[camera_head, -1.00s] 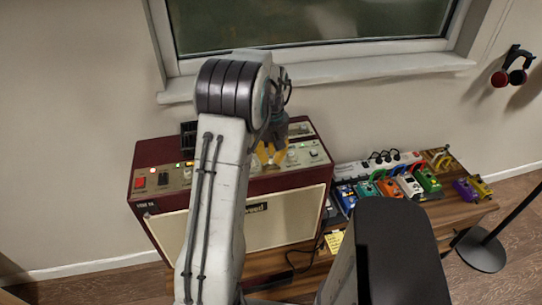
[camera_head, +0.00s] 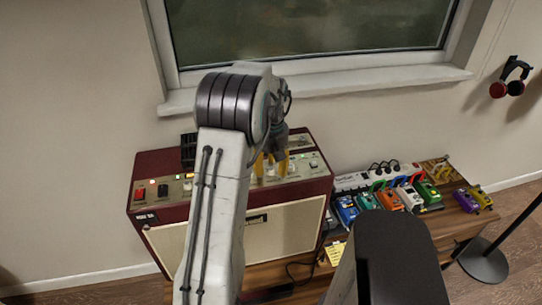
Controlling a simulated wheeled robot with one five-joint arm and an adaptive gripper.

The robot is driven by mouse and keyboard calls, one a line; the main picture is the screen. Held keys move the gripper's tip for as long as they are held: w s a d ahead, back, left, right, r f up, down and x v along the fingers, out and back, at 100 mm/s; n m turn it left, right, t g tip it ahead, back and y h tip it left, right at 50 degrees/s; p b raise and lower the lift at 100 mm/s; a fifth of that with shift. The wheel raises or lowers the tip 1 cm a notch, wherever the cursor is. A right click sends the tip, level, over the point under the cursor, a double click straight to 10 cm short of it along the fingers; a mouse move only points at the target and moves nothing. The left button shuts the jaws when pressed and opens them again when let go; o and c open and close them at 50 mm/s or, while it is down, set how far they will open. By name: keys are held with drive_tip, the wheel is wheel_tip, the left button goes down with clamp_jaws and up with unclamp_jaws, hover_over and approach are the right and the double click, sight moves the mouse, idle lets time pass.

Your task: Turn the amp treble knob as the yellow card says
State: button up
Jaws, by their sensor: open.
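The amp (camera_head: 290,213) is a dark red cabinet with a cream front cloth. Its control panel (camera_head: 173,188) runs along the upper front, with a red switch at left, small lights and several knobs. My gripper (camera_head: 271,168) has yellow fingers, open, at the panel's right half. Knobs show beside and behind the fingers, and my arm hides the panel's middle. I cannot tell which knob is the treble knob or whether the fingers touch one. The yellow card (camera_head: 337,253) lies to the right of the amp, low down; its writing is too small to read.
Several coloured pedals (camera_head: 389,199) stand on the wooden bench (camera_head: 446,221) to the right, before a white power strip (camera_head: 375,177). A stand base (camera_head: 482,262) is on the floor at right. Headphones (camera_head: 508,80) hang on the wall. A window sill (camera_head: 400,83) is above the amp.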

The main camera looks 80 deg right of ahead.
sight(271, 169)
wheel_tip(271, 169, up, 12)
drive_tip(key=shift+f, duration=0.2)
idle(0.4)
idle(0.7)
